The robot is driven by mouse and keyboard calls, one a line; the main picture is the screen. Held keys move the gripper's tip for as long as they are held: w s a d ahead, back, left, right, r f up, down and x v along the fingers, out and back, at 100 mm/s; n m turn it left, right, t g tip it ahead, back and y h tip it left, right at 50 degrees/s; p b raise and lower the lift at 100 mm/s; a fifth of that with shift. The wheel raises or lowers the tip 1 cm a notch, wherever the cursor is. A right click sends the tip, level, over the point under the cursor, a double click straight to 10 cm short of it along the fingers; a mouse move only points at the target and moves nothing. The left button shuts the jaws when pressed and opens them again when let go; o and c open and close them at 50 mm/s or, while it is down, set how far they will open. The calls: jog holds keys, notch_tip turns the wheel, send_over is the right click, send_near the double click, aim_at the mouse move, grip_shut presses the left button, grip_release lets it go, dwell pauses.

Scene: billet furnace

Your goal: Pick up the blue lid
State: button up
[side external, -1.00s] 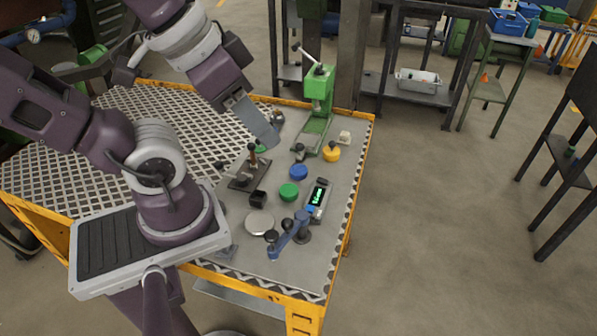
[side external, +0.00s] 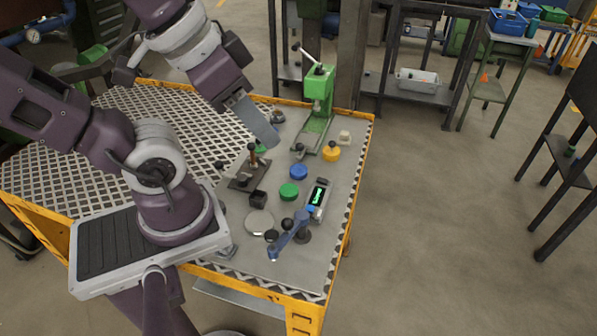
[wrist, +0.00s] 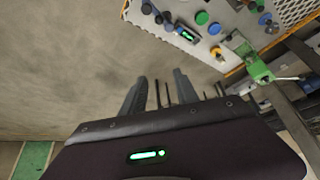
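The blue lid (side external: 298,172) is a small round disc on the grey worktop, between a green lid (side external: 288,191) and the green press. It also shows in the wrist view (wrist: 214,28), near the top right. My gripper (side external: 270,138) hangs above the worktop, up and to the left of the blue lid in the side view, and is apart from it. In the wrist view my gripper (wrist: 160,82) has its two fingers spread, with nothing held between them.
A green press (side external: 318,100), a yellow knobbed piece (side external: 331,152), a display device (side external: 317,198), a blue-handled tool (side external: 289,235) and a silver disc (side external: 259,222) stand around the lid. A lever fixture (side external: 249,173) is to its left. Perforated plate (side external: 90,130) covers the table's left.

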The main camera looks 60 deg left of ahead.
jog(key=shift+o, duration=0.7)
jog(key=w+a+n+g, duration=0.1)
jog(key=w+a+n, duration=0.45)
jog(key=w, duration=0.35)
jog(key=w+a+n, duration=0.5)
jog(key=w+n, duration=0.1)
jog(key=w, duration=0.2)
jog(key=w+a+f+n+g+y, duration=0.1)
jog(key=w+a+f+n, duration=0.3)
jog(key=a, duration=0.4)
jog(key=w+a+f+n, duration=0.3)
jog(key=a+f+n, duration=0.1)
jog(key=a, duration=0.3)
jog(key=s+a+f+n, duration=0.1)
jog(key=a+f+n, duration=0.2)
jog(key=a+f, duration=0.4)
jog(key=s+a+f+n+g, duration=0.1)
jog(key=s+a+f+n, duration=0.1)
jog(key=a+f, duration=0.6)
jog(key=s+a+f+n+g, duration=0.1)
jog(key=a+f+n, duration=0.3)
jog(key=a+f, duration=0.3)
jog(key=shift+s+a+f+n+y, duration=0.1)
jog(key=shift+f+n+y, duration=0.1)
jog(key=shift+f, duration=0.9)
jog(key=shift+s+a+f+n+y, duration=0.1)
jog(key=shift+f+n+y, duration=0.1)
jog(key=shift+f, duration=0.9)
grip_shut()
